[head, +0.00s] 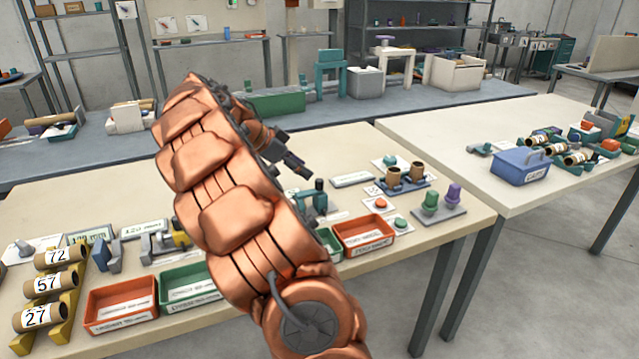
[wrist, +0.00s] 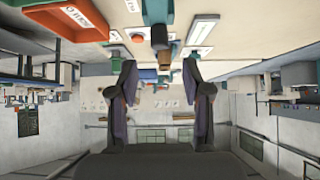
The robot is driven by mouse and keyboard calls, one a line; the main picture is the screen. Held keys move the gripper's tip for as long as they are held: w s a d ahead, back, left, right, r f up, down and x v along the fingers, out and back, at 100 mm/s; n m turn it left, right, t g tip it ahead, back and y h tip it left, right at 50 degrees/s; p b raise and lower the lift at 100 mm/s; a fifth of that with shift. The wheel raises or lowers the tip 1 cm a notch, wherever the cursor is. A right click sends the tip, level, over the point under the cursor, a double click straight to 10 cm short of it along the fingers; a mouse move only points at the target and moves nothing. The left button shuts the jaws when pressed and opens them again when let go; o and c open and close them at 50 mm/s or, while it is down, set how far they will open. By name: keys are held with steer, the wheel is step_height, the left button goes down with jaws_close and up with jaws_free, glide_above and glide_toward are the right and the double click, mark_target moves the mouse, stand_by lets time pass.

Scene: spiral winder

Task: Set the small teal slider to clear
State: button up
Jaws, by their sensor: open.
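My gripper (head: 297,155) reaches over the near table in the head view, above and behind the teal winder parts (head: 318,195). In the wrist view my gripper (wrist: 155,76) has its two dark fingers wide apart, with nothing held between them. A teal block (wrist: 157,12) stands at the top of the wrist view, with a brown piece (wrist: 165,54) below it. A small teal piece (wrist: 148,73) shows between the fingertips in the picture; I cannot tell whether it is the slider. My arm hides part of the winder in the head view, and no "clear" mark is readable.
Orange tray (head: 364,237) and green tray (head: 185,285) sit along the front edge. Cardboard tubes (head: 395,178), an orange button (head: 381,203) and green and purple pegs (head: 440,203) stand at right. Numbered rolls (head: 50,284) are at left. A blue box (head: 520,167) sits on the right table.

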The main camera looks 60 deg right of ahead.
mark_target(319, 180)
steer(key=p+x, duration=0.1)
steer(key=x, duration=0.6)
steer(key=shift+s+d+f, duration=0.1)
steer(key=shift+s+f, duration=0.1)
jaws_close()
stand_by(0.5)
